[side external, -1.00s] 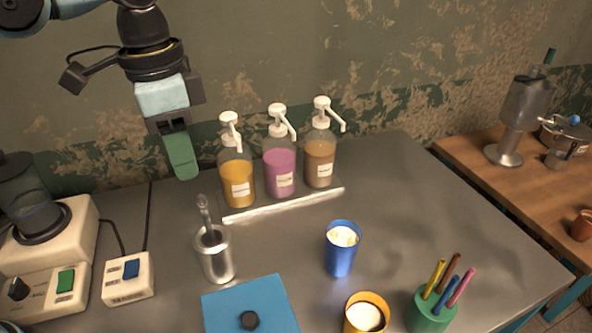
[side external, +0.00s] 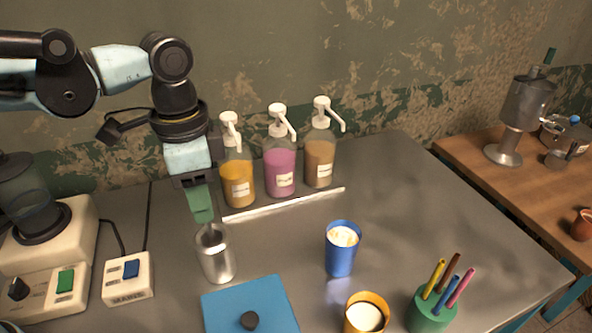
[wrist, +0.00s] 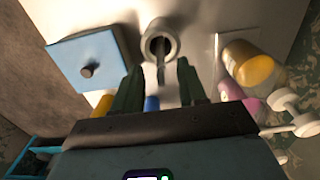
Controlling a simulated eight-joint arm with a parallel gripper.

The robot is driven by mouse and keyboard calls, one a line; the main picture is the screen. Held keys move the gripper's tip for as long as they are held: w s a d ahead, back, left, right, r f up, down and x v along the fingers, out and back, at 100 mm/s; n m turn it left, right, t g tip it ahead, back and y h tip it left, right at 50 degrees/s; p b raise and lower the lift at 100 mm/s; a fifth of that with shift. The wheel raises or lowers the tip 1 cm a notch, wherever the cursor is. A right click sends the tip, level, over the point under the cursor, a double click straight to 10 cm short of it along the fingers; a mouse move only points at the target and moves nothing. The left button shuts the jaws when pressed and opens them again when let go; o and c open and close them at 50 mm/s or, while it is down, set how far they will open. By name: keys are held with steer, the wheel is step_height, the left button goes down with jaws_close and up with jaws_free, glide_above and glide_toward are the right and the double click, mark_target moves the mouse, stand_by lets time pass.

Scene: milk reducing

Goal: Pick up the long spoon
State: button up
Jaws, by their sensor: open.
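The long spoon stands in the metal cup (side external: 217,260). In the side view its upper part is hidden behind my gripper (side external: 204,218), which is just above the cup's mouth. In the wrist view the spoon's handle (wrist: 161,74) rises from the cup (wrist: 159,38) toward me and shows between the two green fingers of my gripper (wrist: 160,85). The fingers are apart, one on each side of the handle, and I see no clear contact.
Syrup pump bottles (side external: 283,165) stand close behind and right of the gripper. A blue box with a black knob (side external: 249,305) lies in front. A blue cup (side external: 341,250), a yellow cup (side external: 365,314) and a green straw holder (side external: 431,312) stand to the right. A switch box (side external: 128,278) is at left.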

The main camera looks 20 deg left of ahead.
mark_target(211, 236)
steer(key=shift+f, duration=2)
steer(key=shift+c, duration=0.4)
jaws_close()
